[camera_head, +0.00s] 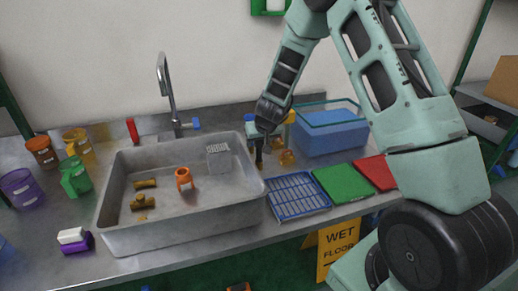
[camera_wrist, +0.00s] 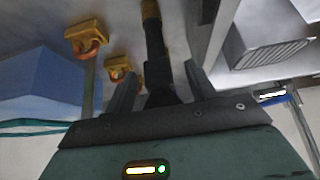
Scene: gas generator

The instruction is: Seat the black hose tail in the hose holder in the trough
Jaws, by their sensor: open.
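My gripper (camera_head: 259,152) points down over the counter, between the grey sink and the water-filled tank (camera_head: 332,132). In the wrist view my gripper (camera_wrist: 163,88) is open, with its fingers apart on either side of a dark, tube-like piece (camera_wrist: 155,45) with a brass-coloured end, apparently the black hose tail. I cannot tell whether either finger touches it. Yellow clip-like pieces with orange rings, one higher (camera_wrist: 87,38) and one lower (camera_wrist: 118,68), are left of it, near the blue tank (camera_wrist: 45,85). I cannot tell which part is the hose holder.
A blue rack (camera_head: 297,196), green mat (camera_head: 342,184) and red mat (camera_head: 374,172) lie in front of the tank. Coloured cups stand left.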

